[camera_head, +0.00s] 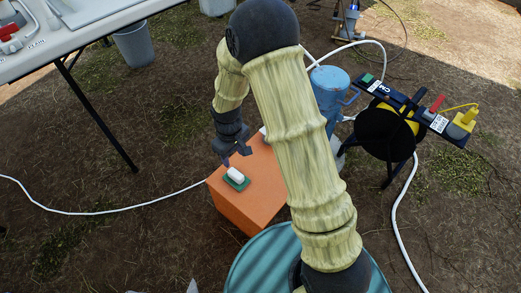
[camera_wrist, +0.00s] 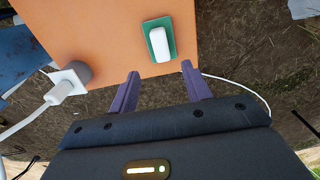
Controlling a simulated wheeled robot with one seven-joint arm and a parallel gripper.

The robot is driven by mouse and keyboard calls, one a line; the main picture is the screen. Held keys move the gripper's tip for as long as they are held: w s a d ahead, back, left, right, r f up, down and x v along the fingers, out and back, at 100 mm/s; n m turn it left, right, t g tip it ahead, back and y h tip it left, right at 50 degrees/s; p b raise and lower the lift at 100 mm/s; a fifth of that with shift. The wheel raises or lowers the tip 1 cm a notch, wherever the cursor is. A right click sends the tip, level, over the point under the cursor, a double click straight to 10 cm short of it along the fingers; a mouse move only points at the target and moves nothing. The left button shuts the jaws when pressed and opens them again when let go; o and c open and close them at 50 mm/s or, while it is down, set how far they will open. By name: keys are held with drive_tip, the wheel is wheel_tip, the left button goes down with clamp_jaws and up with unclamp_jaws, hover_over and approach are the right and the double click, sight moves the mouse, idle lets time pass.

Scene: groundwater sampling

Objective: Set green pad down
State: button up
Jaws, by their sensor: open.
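The green pad (camera_head: 234,182) lies flat on top of an orange box (camera_head: 250,198), near its front left edge. A white rounded block (camera_head: 236,173) sits on the pad. In the wrist view the green pad (camera_wrist: 172,28) shows as a rim around the white block (camera_wrist: 159,44). My gripper (camera_head: 229,158) is just above and behind the pad. In the wrist view its two purple fingers (camera_wrist: 158,72) are apart with nothing between them, and the pad lies beyond the fingertips.
A grey fitting with a white plug (camera_wrist: 67,83) is on the orange box. A blue jug (camera_head: 328,90) and a cable reel (camera_head: 390,130) stand to the right. A white table (camera_head: 90,35) is at upper left, with a grey bucket (camera_head: 133,45) beneath. White hoses cross the ground.

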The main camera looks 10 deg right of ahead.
drive_tip(key=s+d+r+m+t, duration=0.2)
drive_tip(key=s+d+r+m, duration=0.5)
drive_tip(key=s+d+r, duration=0.5)
wheel_tip(320, 180, up, 3)
drive_tip(key=shift+s+d+r+m+t, duration=0.15)
drive_tip(key=shift+s+d+m+t, duration=0.15)
drive_tip(key=shift+d, duration=0.45)
drive_tip(key=shift+d, duration=0.15)
